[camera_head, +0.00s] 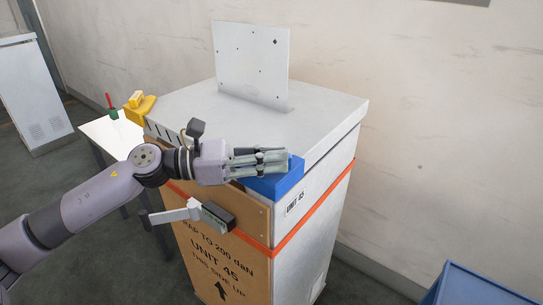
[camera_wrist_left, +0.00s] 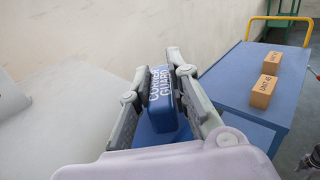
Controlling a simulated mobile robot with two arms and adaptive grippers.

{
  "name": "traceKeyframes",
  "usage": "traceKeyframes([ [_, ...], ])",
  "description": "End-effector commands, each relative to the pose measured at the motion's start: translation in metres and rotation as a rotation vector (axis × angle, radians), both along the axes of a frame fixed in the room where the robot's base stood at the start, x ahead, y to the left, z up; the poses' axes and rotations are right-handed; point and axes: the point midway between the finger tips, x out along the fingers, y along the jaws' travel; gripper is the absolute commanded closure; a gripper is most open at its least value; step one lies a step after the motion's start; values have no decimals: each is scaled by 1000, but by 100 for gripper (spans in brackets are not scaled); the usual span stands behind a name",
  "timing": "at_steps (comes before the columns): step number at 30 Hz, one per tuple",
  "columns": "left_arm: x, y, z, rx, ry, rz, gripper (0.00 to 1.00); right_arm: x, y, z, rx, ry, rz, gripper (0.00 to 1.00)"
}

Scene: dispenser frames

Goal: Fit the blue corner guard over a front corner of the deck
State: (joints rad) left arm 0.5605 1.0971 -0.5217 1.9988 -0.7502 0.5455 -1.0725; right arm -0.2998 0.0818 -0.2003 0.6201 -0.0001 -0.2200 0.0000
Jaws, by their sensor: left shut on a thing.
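The blue corner guard (camera_head: 287,179) is at the front right corner of the pale deck (camera_head: 190,103), which tops the cabinet marked UNIT 45. In the left wrist view the guard (camera_wrist_left: 162,103), lettered CORNER GUARD, stands between the two fingers (camera_wrist_left: 160,100). The guard overlaps the corner in the head view. The gripper hides part of its top, and I cannot tell whether it touches or is seated on the deck.
An upright drilled plate (camera_head: 252,62) stands on the deck's back. A yellow piece (camera_head: 138,105) is by the far left corner, near a side table (camera_head: 108,134). A grey bracket with a dark end (camera_head: 192,213) juts before the cabinet. A blue cart (camera_wrist_left: 238,87) carries boxes.

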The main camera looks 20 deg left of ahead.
Motion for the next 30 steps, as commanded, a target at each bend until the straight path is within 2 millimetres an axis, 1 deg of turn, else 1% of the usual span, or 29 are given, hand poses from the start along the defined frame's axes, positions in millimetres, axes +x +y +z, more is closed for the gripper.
traceKeyframes([
  [1, 0, 0, -2, 2, 3, -2, 82, 0, 0, 0, 0, 0, 0, 60],
  [9, 0, 0, -1, 1, 3, -1, 64, 0, 0, 0, 0, 0, -1, 60],
  [12, 0, 0, -1, 1, 2, -1, 59, 0, 0, 0, 0, 0, -1, 60],
  [20, 0, 0, -1, 1, 2, -1, 59, 0, 2, 0, 2, -1, -2, 60],
  [23, -2, 4, -2, 1, 4, 1, 59, 0, 2, 0, 2, -1, -2, 60],
  [26, -5, 12, -2, 1, 6, 3, 59, 0, 2, 0, 2, -1, -1, 60],
  [30, -14, 30, -3, 3, 7, 2, 59, 0, 2, 0, 2, 0, -1, 60],
])
